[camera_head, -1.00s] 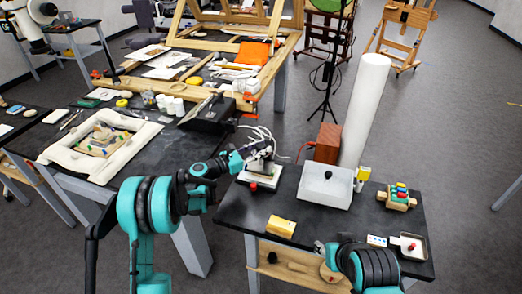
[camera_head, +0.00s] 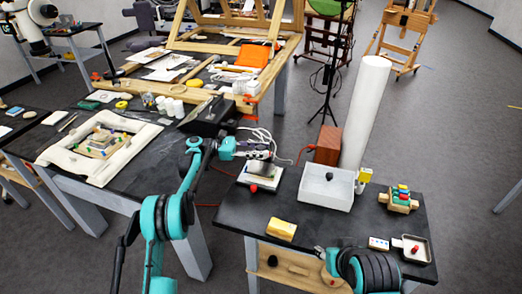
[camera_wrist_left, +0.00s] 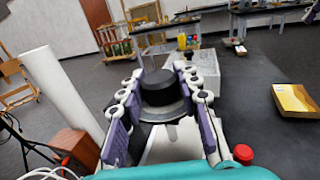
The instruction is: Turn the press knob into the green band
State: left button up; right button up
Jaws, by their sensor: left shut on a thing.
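The press (camera_head: 259,182) stands at the left back of the small black table, with a pale base and a red button (camera_head: 254,188) on its front; the button also shows in the left wrist view (camera_wrist_left: 243,153). Its round black knob (camera_wrist_left: 160,86) sits on a grey disc between my left fingers in the left wrist view. My left gripper (camera_head: 262,152) is over the top of the press, shut on the knob, with fingers on both sides. The knob is mostly hidden in the head view. I cannot make out a green band. My right gripper is not in view.
A white open box (camera_head: 327,188) stands right of the press, with a brown block (camera_head: 327,146) and tall white cylinder (camera_head: 365,115) behind. A yellow box (camera_head: 281,229) lies in front. A colored-peg rack (camera_head: 399,199) and small tray (camera_head: 411,249) are at the right.

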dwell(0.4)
pick_arm(q)
jog(key=o, duration=1.2)
jog(key=a, duration=1.2)
jog(key=shift+w, duration=0.3)
